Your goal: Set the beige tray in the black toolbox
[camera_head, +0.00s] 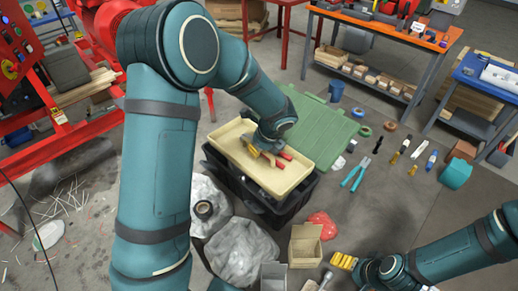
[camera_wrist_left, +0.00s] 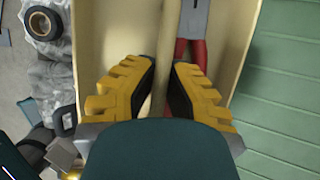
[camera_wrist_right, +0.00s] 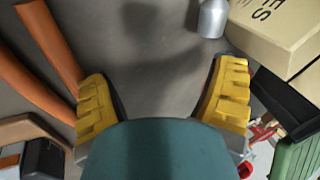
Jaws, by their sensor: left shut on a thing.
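The beige tray (camera_head: 230,138) is at the top of the black toolbox (camera_head: 268,207), lying over its opening in the head view. Whether it rests on the box or hangs just above it I cannot tell. Tools with red handles (camera_wrist_left: 192,52) lie in the tray. My left gripper (camera_head: 263,151) reaches down into the tray. In the left wrist view its yellow fingers (camera_wrist_left: 162,85) are shut on the tray's beige middle bar (camera_wrist_left: 166,40). My right gripper (camera_wrist_right: 163,100) is open, with bare floor between its fingers.
The green lid (camera_head: 335,130) lies on the floor beyond the toolbox. Clear plastic bags (camera_head: 243,252) and an open cardboard box (camera_head: 304,246) are in front. Blue-handled pliers (camera_head: 355,174) and other tools lie to the right. Orange (camera_head: 400,22) and blue benches stand at the back right.

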